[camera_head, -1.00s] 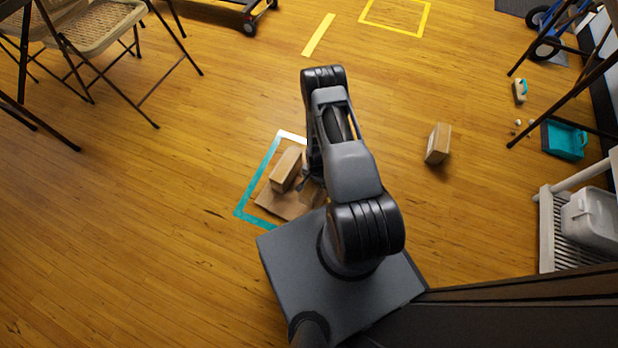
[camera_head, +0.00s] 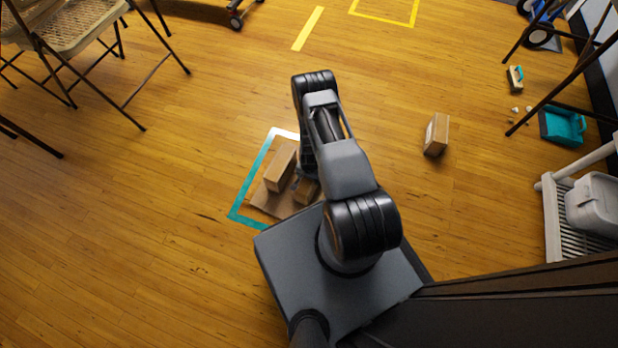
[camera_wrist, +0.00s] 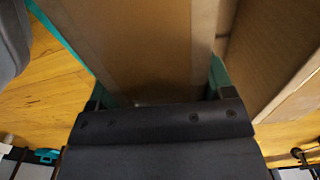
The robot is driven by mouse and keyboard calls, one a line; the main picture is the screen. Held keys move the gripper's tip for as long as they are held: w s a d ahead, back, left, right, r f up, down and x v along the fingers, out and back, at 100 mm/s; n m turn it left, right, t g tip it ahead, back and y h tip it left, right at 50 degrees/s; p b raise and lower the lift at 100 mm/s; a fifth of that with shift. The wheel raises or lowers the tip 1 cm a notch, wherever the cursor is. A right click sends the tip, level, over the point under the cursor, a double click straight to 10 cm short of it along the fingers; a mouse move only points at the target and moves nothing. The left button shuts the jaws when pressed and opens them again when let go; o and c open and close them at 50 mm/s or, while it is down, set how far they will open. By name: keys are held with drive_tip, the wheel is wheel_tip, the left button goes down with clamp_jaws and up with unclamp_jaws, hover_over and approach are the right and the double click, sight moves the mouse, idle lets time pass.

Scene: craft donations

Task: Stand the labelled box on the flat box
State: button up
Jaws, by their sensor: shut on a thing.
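The flat brown box (camera_head: 265,203) lies on the floor inside a teal and white taped outline. One brown box (camera_head: 281,166) rests over its far left part. A second brown box (camera_head: 306,190) shows beside it, partly hidden by my arm. My gripper (camera_wrist: 158,92) is shut on a brown box (camera_wrist: 145,45), which fills the middle of the wrist view; it appears to be this second box. Another box face (camera_wrist: 275,50) stands close on the right there. No label shows on the held box, and its underside contact is hidden.
Another carton (camera_head: 437,134) with a pale label patch stands on the floor to the right. A teal dustpan (camera_head: 562,126), a brush (camera_head: 515,79) and a white rack (camera_head: 556,225) are at the right. Folding chairs (camera_head: 85,25) are upper left.

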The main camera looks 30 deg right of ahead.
drive_tip(key=shift+f+b, duration=0.35)
drive_tip(key=o, duration=1.1)
drive_tip(key=shift+o, duration=0.2)
drive_tip(key=shift+r, duration=0.1)
drive_tip(key=shift+r, duration=0.1)
wheel_tip(320, 180, up, 12)
drive_tip(key=p, duration=0.7)
drive_tip(key=shift+r, duration=0.2)
